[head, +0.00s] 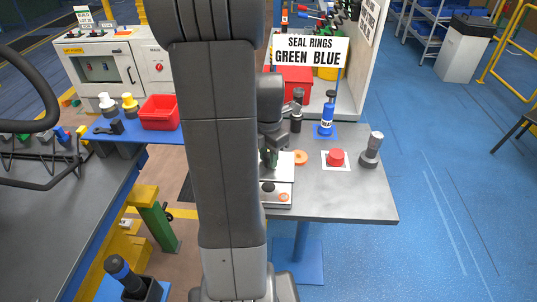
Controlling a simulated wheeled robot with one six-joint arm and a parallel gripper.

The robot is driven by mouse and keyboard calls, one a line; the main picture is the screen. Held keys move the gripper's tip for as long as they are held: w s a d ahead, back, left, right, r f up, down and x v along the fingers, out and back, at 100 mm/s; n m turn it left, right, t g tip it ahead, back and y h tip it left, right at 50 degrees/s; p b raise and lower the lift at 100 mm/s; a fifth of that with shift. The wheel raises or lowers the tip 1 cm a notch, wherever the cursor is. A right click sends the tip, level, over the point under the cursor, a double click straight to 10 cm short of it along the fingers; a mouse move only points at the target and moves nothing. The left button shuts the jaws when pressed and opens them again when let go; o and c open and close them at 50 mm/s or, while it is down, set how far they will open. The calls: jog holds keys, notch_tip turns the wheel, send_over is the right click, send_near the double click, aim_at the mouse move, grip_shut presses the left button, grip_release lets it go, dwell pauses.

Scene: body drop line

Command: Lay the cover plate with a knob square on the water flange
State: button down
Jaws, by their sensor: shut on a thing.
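My gripper (269,158) points down over the grey bench, partly hidden behind my own arm. It seems shut on the cover plate (286,165), a pale grey flat piece showing just below and right of the fingers. Its knob is hidden between the fingers. The plate is over or just behind a pale box-like unit (277,194) with orange-red round spots; I cannot tell if they touch. I cannot pick out the water flange for certain; my arm hides part of the bench.
On the grey bench (350,203), an orange ring (301,157), a red round piece (336,157) on a white square and a dark grey cylinder (371,151) stand to the right. A blue bottle (327,119) and sign (310,51) stand behind. The bench's front right is clear.

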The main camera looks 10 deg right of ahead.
jog(key=shift+f+b, duration=2.3)
jog(key=shift+f, duration=1.1)
jog(key=shift+f+b, duration=0.75)
jog(key=shift+f, duration=0.2)
jog(key=c, duration=1)
grip_release()
jog(key=shift+r+p, duration=2.4)
jog(key=shift+r, duration=0.6)
